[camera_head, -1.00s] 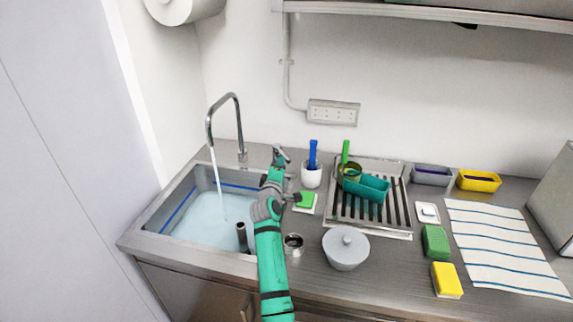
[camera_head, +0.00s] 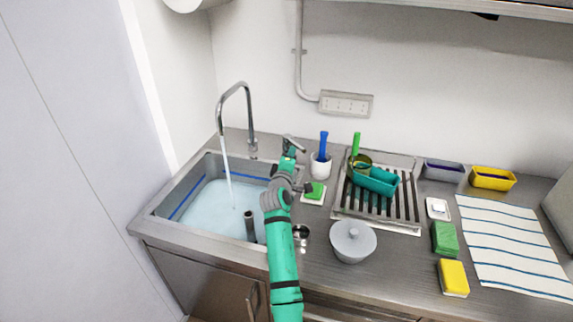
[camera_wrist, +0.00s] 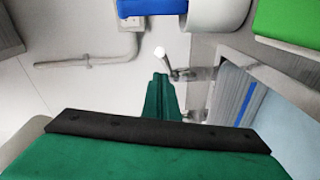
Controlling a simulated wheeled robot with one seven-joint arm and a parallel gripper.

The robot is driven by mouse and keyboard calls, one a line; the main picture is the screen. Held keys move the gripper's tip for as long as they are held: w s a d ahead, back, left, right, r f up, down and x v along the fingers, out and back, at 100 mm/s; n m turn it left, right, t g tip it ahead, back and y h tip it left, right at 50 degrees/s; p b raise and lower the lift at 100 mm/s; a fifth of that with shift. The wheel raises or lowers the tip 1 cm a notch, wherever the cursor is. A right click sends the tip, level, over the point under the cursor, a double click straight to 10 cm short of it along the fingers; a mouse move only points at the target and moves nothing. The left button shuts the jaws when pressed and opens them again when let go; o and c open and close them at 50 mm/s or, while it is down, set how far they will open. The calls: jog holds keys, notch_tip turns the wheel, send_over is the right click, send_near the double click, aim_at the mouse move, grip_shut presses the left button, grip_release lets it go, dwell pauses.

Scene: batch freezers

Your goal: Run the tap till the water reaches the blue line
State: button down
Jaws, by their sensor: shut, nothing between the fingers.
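The tap (camera_head: 236,92) stands behind the sink (camera_head: 150,222), and a stream of water (camera_head: 227,170) falls from its spout. The water (camera_head: 212,208) covers the sink floor, and its surface looks a little below the blue line (camera_head: 184,196) on the walls. The blue line also shows in the wrist view (camera_wrist: 244,102). My gripper (camera_head: 289,150) is at the sink's back right, close to the tap lever (camera_head: 293,141). In the wrist view my gripper (camera_wrist: 161,80) is shut and empty, its tips next to the lever (camera_wrist: 172,68); I cannot tell whether they touch.
A grey standpipe (camera_head: 250,226) rises from the water. A striped cloth (camera_head: 510,245) lies far right.

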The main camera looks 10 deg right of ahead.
jog(key=v, duration=1.1)
jog(key=shift+s+d+r, duration=0.2)
jog(key=shift+d+r, duration=0.05)
jog(key=shift+d, duration=0.2)
dwell(1.4)
